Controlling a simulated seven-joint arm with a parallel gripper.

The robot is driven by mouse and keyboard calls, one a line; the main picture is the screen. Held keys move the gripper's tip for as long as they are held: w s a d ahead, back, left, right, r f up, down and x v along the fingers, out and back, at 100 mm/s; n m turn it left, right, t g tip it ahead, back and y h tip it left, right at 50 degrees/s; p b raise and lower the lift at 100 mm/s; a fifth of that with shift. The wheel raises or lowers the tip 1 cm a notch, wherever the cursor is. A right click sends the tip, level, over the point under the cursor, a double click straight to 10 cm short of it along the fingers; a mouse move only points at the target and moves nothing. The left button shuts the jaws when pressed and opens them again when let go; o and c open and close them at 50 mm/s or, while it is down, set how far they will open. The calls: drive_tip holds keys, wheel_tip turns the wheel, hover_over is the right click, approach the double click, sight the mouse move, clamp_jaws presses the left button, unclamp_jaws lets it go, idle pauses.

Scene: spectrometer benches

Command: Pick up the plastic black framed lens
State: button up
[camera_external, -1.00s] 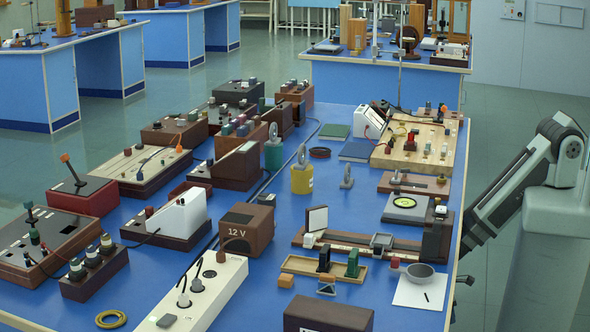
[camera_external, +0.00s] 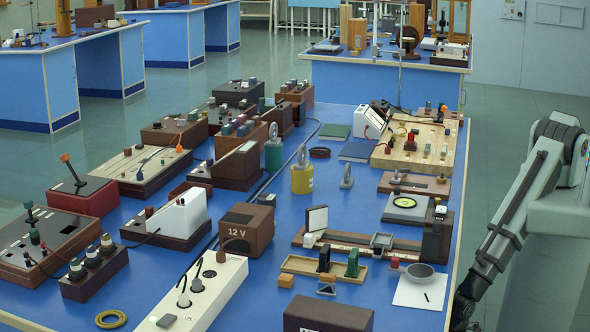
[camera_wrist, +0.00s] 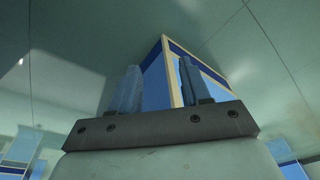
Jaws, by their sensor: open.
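I cannot tell for sure which piece is the black framed lens. A round grey piece with a dark rim (camera_external: 420,270) lies at the top of a white sheet (camera_external: 422,294) near the table's right edge. A square pale plate in a dark frame (camera_external: 316,218) stands on a long brown rail. My gripper (camera_external: 465,314) hangs beyond the right edge of the table, low in the picture and partly unclear. In the wrist view, my gripper (camera_wrist: 158,88) shows two fingers apart with nothing between them. That view faces the floor and a blue bench side, with no lens visible.
The blue tabletop (camera_external: 345,280) is crowded. A wooden tray (camera_external: 358,276) with dark and green blocks lies left of the sheet. A brown rail (camera_external: 345,240) runs behind it. A dark brown box (camera_external: 328,314) stands at the front. Bare floor (camera_external: 500,215) lies right of the table.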

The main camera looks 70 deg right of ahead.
drive_tip(key=a+r+n+t+y, duration=0.1)
drive_tip(key=a+r+n, duration=0.2)
drive_tip(key=a+r, duration=0.5)
drive_tip(key=a+r+n+y, duration=0.2)
drive_tip(key=a+r, duration=0.2)
drive_tip(key=a, duration=0.8)
drive_tip(key=a+r+n+t+y, duration=0.1)
drive_tip(key=a+r+n, duration=0.2)
drive_tip(key=a+r, duration=0.5)
drive_tip(key=s+a+r+n+y, duration=0.1)
drive_tip(key=a+r+n+y, duration=0.1)
drive_tip(key=a+r, duration=1.05)
drive_tip(key=s+a+r+n+y, duration=0.1)
drive_tip(key=s+a+r+n, duration=0.1)
drive_tip(key=a+r, duration=1)
drive_tip(key=w+d+r+m+h, duration=0.1)
drive_tip(key=w+d+r, duration=0.3)
drive_tip(key=w+r, duration=0.35)
drive_tip(key=w+d+r+m+h, duration=0.1)
drive_tip(key=w+d+r+h, duration=0.15)
drive_tip(key=w+r, duration=0.45)
drive_tip(key=m+g+h, duration=0.1)
drive_tip(key=g+h, duration=0.2)
drive_tip(key=h, duration=0.2)
hover_over(325, 248)
wheel_tip(325, 248, down, 7)
drive_tip(key=shift+w+d+f, duration=0.1)
drive_tip(key=shift+w+d, duration=0.05)
drive_tip(key=shift+a+f, duration=0.2)
drive_tip(key=shift+f, duration=3.1)
